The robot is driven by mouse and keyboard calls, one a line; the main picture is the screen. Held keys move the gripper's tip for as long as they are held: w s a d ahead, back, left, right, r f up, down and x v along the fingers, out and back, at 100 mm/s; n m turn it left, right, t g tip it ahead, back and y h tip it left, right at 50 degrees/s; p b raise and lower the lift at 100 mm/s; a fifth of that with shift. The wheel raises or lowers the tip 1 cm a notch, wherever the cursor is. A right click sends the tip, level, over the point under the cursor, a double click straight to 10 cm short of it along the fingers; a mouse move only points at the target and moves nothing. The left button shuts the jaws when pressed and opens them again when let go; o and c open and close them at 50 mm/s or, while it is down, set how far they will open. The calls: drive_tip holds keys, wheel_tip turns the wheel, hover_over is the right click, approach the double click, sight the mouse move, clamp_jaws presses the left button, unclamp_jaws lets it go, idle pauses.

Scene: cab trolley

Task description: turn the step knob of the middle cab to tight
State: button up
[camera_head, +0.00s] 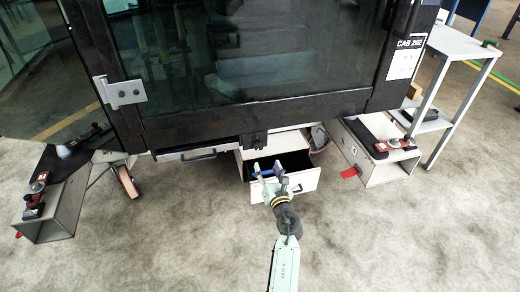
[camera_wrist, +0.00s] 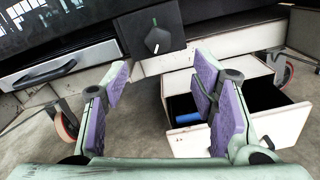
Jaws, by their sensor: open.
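The middle cab (camera_head: 250,118) has a dark frame, a large glass pane and a plate reading "CAB 202" (camera_head: 405,58). In the wrist view a black box under its lower edge carries the step knob (camera_wrist: 158,41), a round dark knob with a pale pointer and a small green mark above it. In the head view this box (camera_head: 254,140) is small and the knob face cannot be made out. My gripper (camera_head: 268,169) is open and empty, below the box. In the wrist view the knob lies beyond the gap between the fingertips (camera_wrist: 162,72), apart from them.
An open white drawer (camera_head: 295,186) with a blue object inside stands below the cab, close to my gripper. A handle (camera_wrist: 45,72) is at the left. Step boxes with red parts (camera_head: 382,160) stand either side. A grey shelf stand (camera_head: 458,45) is at the right.

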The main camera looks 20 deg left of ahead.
sight(259, 148)
drive_tip(key=b+x, duration=0.1)
drive_tip(key=x, duration=0.9)
drive_tip(key=shift+w+a+r, duration=0.1)
drive_tip(key=shift+a+r, duration=0.05)
drive_tip(key=shift+c, duration=0.3)
drive_tip(key=c, duration=1.1)
